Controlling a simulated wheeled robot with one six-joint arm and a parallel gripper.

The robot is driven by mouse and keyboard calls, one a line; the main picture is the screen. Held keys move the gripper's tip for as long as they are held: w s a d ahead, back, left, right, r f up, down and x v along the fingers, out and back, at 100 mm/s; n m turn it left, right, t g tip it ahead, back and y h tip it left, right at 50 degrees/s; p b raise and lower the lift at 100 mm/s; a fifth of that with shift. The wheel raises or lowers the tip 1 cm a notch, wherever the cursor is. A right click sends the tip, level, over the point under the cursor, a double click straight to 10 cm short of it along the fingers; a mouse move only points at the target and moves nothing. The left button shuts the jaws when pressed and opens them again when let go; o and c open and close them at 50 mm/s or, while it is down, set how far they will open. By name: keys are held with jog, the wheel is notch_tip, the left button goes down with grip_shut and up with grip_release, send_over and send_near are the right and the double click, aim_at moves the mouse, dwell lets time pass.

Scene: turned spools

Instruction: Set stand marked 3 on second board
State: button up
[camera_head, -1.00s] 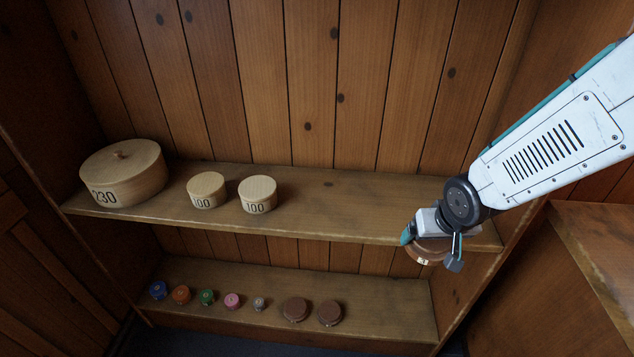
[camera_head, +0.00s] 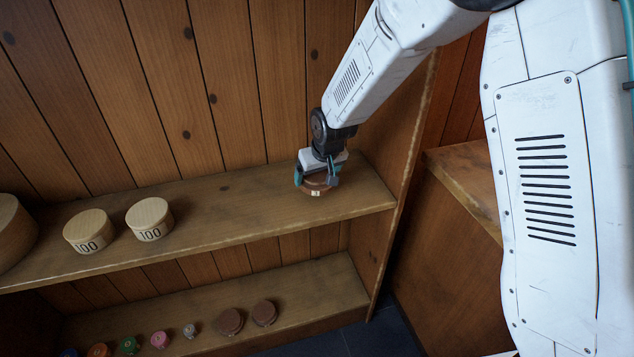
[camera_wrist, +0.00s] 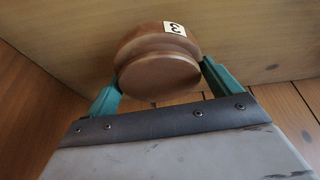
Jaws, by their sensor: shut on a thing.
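The stand marked 3 is a brown turned wooden spool (camera_wrist: 158,62) with a white label reading 3, seen in the wrist view between two teal fingers. My gripper (camera_wrist: 160,88) is shut on it. In the head view my gripper (camera_head: 318,178) holds the stand (camera_head: 314,190) at the right end of the upper board (camera_head: 240,200), near the right side wall. The stand is at or just above the board's surface; I cannot tell whether it touches. Its upper part is partly hidden by the fingers.
Two round boxes marked 100 (camera_head: 89,231) (camera_head: 149,219) stand left on the upper board, with a larger box (camera_head: 12,232) cut by the left edge. The lower board (camera_head: 310,292) holds two brown spools (camera_head: 230,321) (camera_head: 264,313) and several small coloured ones. Board between boxes and gripper is clear.

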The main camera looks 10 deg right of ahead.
jog(key=shift+w+f, duration=0.1)
jog(key=shift+w, duration=0.35)
jog(key=shift+s+f, duration=0.1)
jog(key=shift+f, duration=1.55)
